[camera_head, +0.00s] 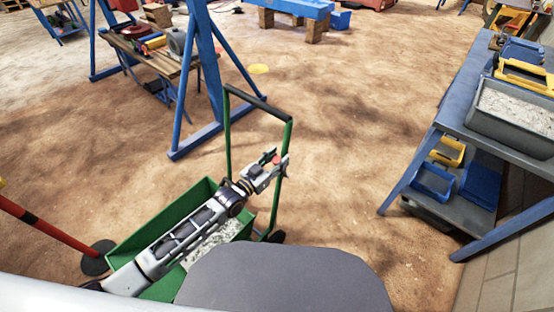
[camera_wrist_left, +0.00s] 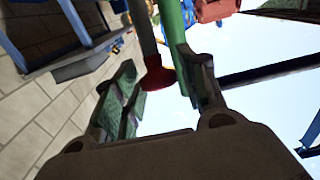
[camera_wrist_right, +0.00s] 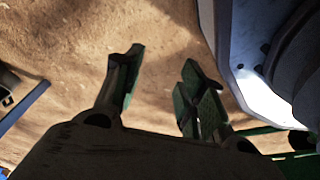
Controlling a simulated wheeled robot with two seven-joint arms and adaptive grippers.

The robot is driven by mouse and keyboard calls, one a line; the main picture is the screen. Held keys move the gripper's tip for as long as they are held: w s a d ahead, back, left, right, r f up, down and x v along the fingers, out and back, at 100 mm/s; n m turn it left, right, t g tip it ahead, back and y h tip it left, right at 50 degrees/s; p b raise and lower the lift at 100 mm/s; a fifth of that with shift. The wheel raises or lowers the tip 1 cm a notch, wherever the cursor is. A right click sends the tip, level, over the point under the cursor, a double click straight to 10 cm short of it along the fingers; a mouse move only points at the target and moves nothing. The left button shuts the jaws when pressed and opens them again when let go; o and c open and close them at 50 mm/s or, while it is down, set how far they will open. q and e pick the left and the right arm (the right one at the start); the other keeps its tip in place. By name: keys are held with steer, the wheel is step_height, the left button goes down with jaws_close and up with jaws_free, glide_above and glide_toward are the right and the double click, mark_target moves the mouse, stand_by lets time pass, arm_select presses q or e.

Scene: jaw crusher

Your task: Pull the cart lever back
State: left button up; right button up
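The green cart (camera_head: 147,218) stands low at centre-left in the head view, with a tall green handle frame with a dark crossbar (camera_head: 259,103). My left gripper (camera_head: 277,167) is beside the right post of that frame. In the left wrist view, the cart lever's red end (camera_wrist_left: 158,76) on a grey rod is between the spread fingers, near the green post (camera_wrist_left: 173,38). The left fingers are apart; I cannot tell whether either touches the lever. My right gripper (camera_wrist_right: 161,88) is open and empty above bare ground in the right wrist view; it is outside the head view.
A blue workbench (camera_head: 451,100) with grey, blue and yellow trays stands at the right. A blue frame (camera_head: 203,70) and a wooden tool table (camera_head: 150,52) are behind the cart. A red pole (camera_head: 45,228) is at the left. Sandy floor between cart and workbench is clear.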

arm_select(q)
steer(key=c, duration=0.7)
jaws_close()
arm_select(e)
steer(key=shift+a, duration=0.1)
steer(key=shift+a, duration=0.25)
arm_select(q)
steer(key=shift+r, duration=0.1)
arm_select(e)
steer(key=shift+s, duration=0.1)
